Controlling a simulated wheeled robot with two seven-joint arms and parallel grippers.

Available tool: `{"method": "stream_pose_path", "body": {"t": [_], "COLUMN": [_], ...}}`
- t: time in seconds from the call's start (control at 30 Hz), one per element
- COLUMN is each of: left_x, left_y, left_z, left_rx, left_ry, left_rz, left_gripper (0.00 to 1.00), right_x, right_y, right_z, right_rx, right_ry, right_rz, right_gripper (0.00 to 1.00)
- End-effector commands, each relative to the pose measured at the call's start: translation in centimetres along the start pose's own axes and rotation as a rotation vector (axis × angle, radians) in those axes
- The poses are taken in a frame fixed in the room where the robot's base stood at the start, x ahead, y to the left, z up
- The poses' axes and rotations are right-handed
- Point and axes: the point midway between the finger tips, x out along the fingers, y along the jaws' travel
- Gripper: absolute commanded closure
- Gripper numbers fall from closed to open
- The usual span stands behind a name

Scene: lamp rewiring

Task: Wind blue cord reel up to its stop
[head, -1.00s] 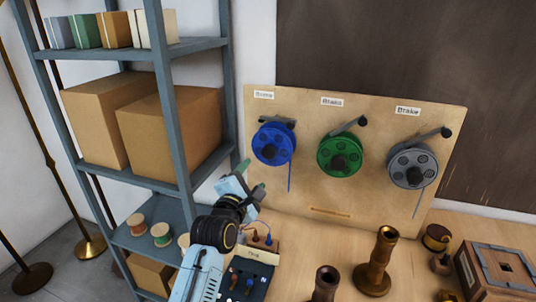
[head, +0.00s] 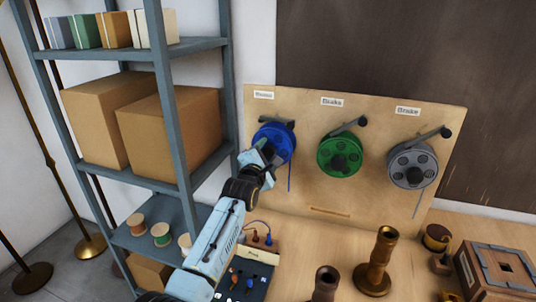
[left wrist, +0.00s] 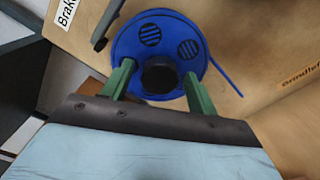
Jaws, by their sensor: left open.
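The blue cord reel (head: 279,140) is mounted on the left of an upright wooden board, with a length of blue cord hanging below it. In the left wrist view the reel (left wrist: 161,38) has a dark round knob (left wrist: 160,76) low on its face. My left gripper (head: 265,150) is in front of the reel and covers its lower left part. In the left wrist view its green fingers (left wrist: 157,85) are open, one on each side of the knob; I cannot tell whether they touch it. My right gripper is not in view.
Green (head: 339,155) and grey (head: 412,165) reels hang on the same wooden board (head: 310,195), to the right. A metal shelf (head: 165,90) with boxes stands close on the left. A switch box (head: 253,270) and brown turned posts (head: 378,262) stand on the table below.

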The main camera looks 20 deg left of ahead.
Motion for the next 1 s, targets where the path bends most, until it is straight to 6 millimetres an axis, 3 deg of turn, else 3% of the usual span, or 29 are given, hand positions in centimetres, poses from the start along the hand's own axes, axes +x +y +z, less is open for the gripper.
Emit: {"method": "stream_pose_path", "body": {"t": [0.47, 0.8, 1.0], "left_x": [0.76, 0.75, 0.74], "left_y": [0.03, 0.02, 0.02], "left_z": [-0.01, -0.01, 0.0], "left_rx": [0.0, 0.0, 0.013], "left_ry": [0.0, 0.0, 0.0], "left_rz": [0.0, 0.0, 0.0], "left_gripper": [0.42, 0.86, 0.86], "right_x": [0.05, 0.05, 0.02], "right_y": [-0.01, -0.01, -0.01], "right_z": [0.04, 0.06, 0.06], "right_rx": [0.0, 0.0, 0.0], "right_ry": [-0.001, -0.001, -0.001], "right_rz": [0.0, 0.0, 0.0], "right_gripper": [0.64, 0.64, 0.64]}}
